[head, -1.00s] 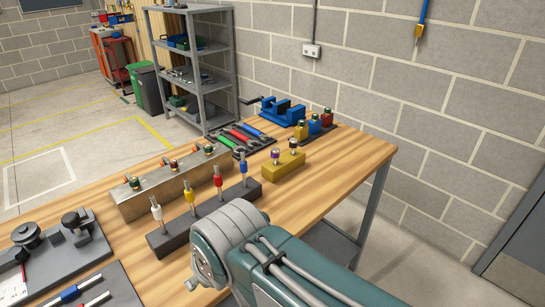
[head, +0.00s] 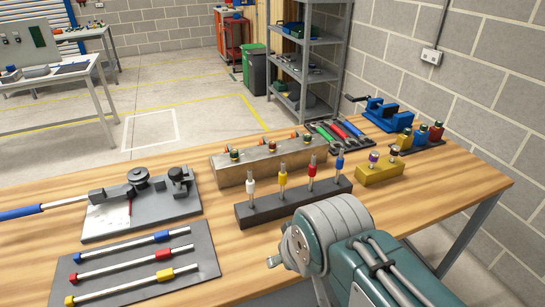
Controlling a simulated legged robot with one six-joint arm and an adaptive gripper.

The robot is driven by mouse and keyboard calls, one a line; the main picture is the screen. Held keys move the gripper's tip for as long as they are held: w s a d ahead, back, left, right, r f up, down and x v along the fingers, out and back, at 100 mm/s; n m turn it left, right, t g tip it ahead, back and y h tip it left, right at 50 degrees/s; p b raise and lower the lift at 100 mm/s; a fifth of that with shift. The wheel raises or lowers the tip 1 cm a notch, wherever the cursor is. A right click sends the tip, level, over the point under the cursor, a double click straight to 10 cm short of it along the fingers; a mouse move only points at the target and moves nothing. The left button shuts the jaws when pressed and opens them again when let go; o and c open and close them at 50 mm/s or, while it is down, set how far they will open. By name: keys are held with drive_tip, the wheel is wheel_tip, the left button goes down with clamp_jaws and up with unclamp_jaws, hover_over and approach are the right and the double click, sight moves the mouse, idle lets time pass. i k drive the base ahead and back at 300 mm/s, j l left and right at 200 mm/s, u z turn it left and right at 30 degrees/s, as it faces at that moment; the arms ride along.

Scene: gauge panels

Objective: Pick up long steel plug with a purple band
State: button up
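A steel plug with a purple band (head: 374,158) stands upright in a yellow block (head: 379,174) right of centre on the wooden workbench. A second steel plug (head: 394,150) with a dark band stands beside it in the same block. How far the purple-banded plug reaches down into the block is hidden. My grey and teal arm is at the lower right, in front of the bench's near edge and short of the yellow block.
A dark block (head: 300,201) with white-, yellow-, red- and blue-banded plugs stands left of the yellow block. A metal block (head: 262,166) with fittings is behind it. A blue vise (head: 381,114) and coloured fittings stand behind the yellow block. Bare wood (head: 440,190) lies to its right.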

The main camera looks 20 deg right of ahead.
sight(374, 155)
drive_tip(key=l, duration=1.05)
drive_tip(key=i+l, duration=0.15)
drive_tip(key=l, duration=0.95)
